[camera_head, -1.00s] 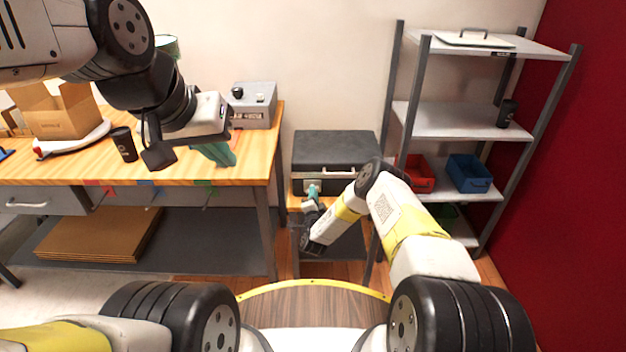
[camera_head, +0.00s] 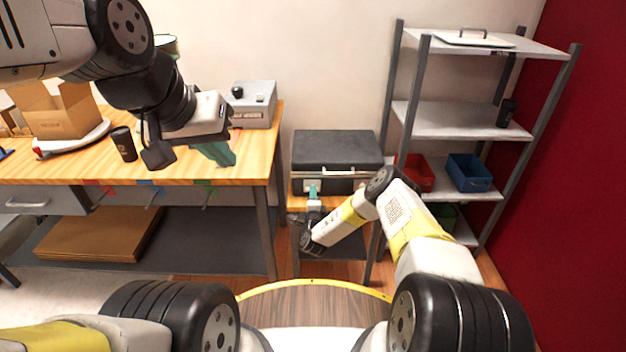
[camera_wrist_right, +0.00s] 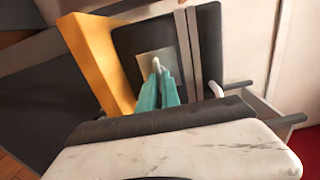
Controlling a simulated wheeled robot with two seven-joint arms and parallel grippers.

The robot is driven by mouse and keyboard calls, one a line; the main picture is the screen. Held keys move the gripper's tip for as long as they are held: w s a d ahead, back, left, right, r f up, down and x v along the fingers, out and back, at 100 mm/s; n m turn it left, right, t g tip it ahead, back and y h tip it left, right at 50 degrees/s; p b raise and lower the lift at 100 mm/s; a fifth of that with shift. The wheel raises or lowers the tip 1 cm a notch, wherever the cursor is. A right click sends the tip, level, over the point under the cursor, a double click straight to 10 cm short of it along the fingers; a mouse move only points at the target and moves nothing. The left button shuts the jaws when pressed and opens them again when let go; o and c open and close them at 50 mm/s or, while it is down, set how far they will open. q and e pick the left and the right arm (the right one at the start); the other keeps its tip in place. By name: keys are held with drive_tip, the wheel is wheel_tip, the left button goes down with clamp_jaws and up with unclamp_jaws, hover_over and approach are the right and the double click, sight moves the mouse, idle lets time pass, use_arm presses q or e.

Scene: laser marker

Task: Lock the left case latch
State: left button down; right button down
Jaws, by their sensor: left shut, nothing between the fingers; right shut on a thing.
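The black case (camera_head: 338,148) stands closed on a small wooden-topped stand, with a light handle along its front. Its left latch sits on the front face at the left; in the right wrist view it shows as a pale plate (camera_wrist_right: 146,64) with a small white tab (camera_wrist_right: 156,64). My right gripper (camera_head: 312,188) is at this latch; in the right wrist view its teal fingers (camera_wrist_right: 161,80) are shut on the tab. My left gripper (camera_head: 218,154) has its teal fingers together, empty, above the right part of the workbench.
The wooden workbench (camera_head: 60,168) stands left of the case, with a grey box (camera_head: 252,104), black cup (camera_head: 123,144) and cardboard box (camera_head: 66,110). A metal shelf (camera_head: 455,122) with red (camera_head: 417,172) and blue bins (camera_head: 469,172) stands close on the right.

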drive_tip(key=c, duration=1.6)
unclamp_jaws()
drive_tip(key=shift+o, duration=0.2)
drive_tip(key=s, duration=0.8)
drive_tip(key=shift+w, duration=0.1)
